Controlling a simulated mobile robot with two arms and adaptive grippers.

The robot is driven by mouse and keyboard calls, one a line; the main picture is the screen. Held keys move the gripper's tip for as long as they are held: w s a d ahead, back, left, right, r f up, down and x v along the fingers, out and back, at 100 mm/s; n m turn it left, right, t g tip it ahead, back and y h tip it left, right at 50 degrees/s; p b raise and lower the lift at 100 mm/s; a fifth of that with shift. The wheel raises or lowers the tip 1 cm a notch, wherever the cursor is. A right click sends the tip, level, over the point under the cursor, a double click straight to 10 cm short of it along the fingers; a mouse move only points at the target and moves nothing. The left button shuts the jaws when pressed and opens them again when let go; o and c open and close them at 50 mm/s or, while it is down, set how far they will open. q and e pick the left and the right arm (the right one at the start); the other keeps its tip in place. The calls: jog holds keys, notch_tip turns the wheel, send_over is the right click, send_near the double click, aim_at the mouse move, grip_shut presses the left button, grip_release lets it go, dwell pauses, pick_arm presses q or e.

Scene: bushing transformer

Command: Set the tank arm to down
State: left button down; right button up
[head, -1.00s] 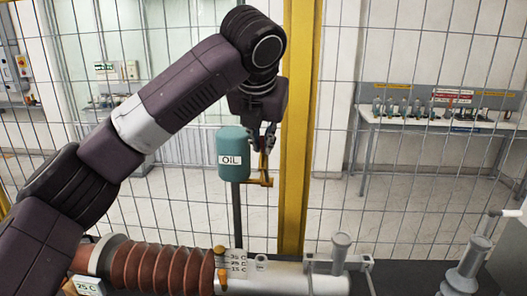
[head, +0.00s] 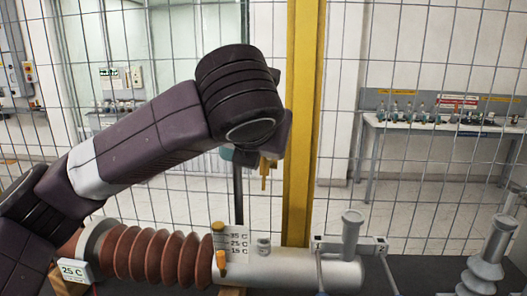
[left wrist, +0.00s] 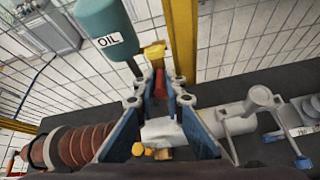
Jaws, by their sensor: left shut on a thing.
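The teal oil tank (left wrist: 108,32) with its OIL label stands at upper left in the left wrist view. In the head view only its lower edge (head: 243,157) shows below my left arm. The yellow tank arm (head: 265,174) points downward beside the tank's post. Its yellow part also shows in the left wrist view (left wrist: 154,52), with an orange-red end (left wrist: 160,84) between my fingers. My left gripper (left wrist: 159,95) is shut on the tank arm, its blue fingers on either side. In the head view my wrist hides the gripper. My right gripper is out of view.
A ribbed brown bushing (head: 155,252) and grey cylinder (head: 285,270) lie below, with a temperature scale plate (head: 238,242) and orange pegs. A yellow post (head: 303,120) and wire fence stand close behind. A table (head: 440,128) stands beyond the fence.

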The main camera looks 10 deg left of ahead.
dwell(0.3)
pick_arm(q)
jog(key=c, duration=2)
grip_release()
jog(key=v, duration=1.2)
jog(key=shift+f, duration=0.1)
jog(key=shift+c, duration=0.2)
